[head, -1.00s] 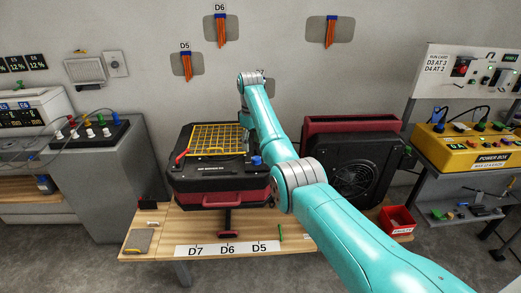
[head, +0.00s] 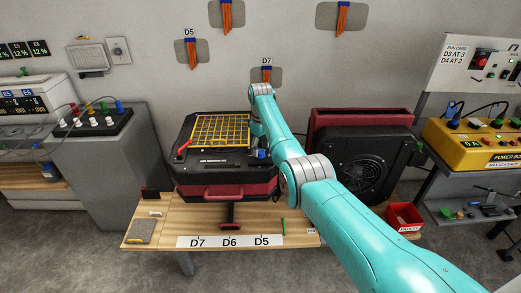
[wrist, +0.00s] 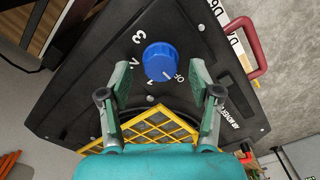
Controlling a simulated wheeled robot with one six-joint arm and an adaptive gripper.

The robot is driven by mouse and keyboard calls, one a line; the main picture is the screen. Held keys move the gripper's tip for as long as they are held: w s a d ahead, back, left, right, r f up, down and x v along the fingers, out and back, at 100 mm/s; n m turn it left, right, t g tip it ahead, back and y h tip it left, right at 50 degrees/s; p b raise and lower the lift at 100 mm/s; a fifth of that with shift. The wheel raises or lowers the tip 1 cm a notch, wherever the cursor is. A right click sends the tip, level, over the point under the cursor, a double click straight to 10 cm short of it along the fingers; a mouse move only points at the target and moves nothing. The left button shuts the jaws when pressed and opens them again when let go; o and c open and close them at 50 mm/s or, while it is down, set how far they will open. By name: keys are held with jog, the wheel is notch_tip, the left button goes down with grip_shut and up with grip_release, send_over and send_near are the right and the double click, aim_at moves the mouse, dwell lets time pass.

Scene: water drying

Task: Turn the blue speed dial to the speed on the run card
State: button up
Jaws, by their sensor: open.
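The blue speed dial (wrist: 160,61) sits on the black face of the air mover in the wrist view, with 3, 2, 1 and OFF marked around it. Its small pale mark appears to face the OFF side. My gripper (wrist: 158,75) is open, with one finger on each side of the dial; I cannot tell whether they touch it. In the head view the dial (head: 262,154) shows beside my arm, and the gripper is mostly hidden. The run card (head: 458,54) on the right reads D3 AT 3, D4 AT 2.
The air mover (head: 222,180) has a yellow grille (head: 221,131) and stands on a wooden table (head: 165,222) with D7, D6, D5 marks. A second black and red unit (head: 362,155) stands to its right. A red bin (head: 404,218) and yellow power box (head: 475,145) are further right.

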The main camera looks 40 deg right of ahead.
jog(key=shift+f, duration=0.6)
jog(key=c, duration=1.1)
jog(key=shift+c, duration=0.2)
